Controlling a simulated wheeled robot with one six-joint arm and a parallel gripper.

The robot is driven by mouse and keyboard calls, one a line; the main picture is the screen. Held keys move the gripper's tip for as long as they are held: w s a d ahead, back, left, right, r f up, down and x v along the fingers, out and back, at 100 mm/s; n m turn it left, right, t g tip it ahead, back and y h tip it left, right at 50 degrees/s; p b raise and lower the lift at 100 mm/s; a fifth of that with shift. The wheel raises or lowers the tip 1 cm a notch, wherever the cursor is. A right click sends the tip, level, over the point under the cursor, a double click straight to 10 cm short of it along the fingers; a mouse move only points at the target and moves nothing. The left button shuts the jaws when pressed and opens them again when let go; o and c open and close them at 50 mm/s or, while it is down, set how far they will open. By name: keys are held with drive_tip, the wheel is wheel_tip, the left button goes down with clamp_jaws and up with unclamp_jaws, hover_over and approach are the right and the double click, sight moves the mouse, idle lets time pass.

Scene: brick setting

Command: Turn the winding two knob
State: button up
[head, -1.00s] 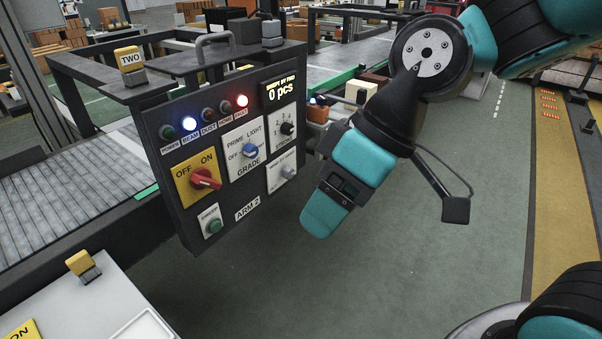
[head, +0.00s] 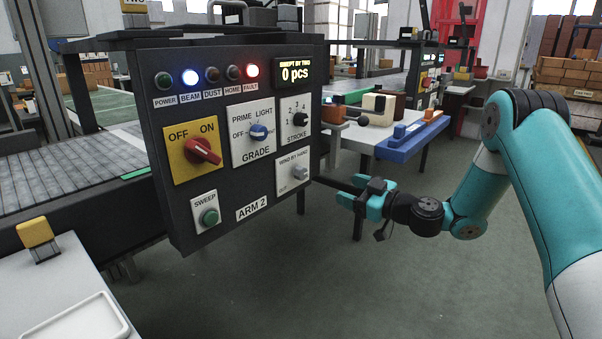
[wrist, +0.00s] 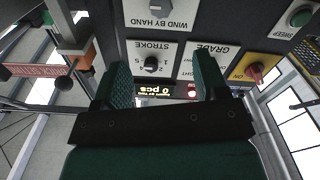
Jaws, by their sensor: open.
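The winding knob (head: 299,173) is a small grey knob on a white plate marked WIND BY HAND, with OUT below, at the lower right of the ARM 2 panel (head: 232,188). In the wrist view the knob (wrist: 158,9) shows upside down at the top edge, partly cut off. My gripper (head: 352,192) is just right of the panel, pointing left toward the knob's plate, apart from the knob. In the wrist view my gripper (wrist: 163,78) has its two green fingers spread with nothing between them.
The blue and red lamps are lit. A table with a blue tray (head: 410,143) stands behind my gripper. Floor below is clear.

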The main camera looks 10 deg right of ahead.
sight(303, 173)
drive_tip(key=p+x, duration=0.1)
drive_tip(key=x, duration=1.4)
drive_tip(key=shift+w+a, duration=0.3)
drive_tip(key=c, duration=0.9)
